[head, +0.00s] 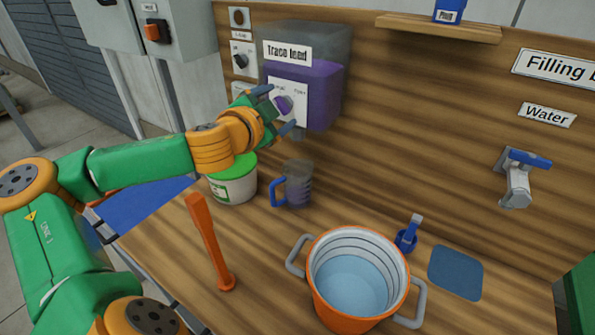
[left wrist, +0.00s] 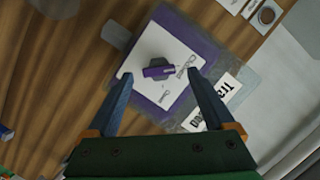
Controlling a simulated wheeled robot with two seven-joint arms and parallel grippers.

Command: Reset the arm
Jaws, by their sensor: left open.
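My left arm reaches in from the left in the head view. Its gripper (head: 276,110) is open in front of the Trace feed tank (head: 325,90), a box with purple contents. The two blue fingers stand either side of the tank's purple knob (head: 284,104). In the left wrist view the knob (left wrist: 158,71) sits on a white plate between the open fingertips (left wrist: 160,78). I cannot tell whether the fingers touch it. My right gripper is not in view.
Below the left gripper stand a green-lidded tub (head: 233,184) and a measuring jug (head: 297,187). An orange upright handle (head: 208,240) and an orange pot (head: 350,308) of bluish liquid stand nearer. A blue scoop (head: 408,236), blue mat (head: 456,272) and water tap (head: 518,182) are right.

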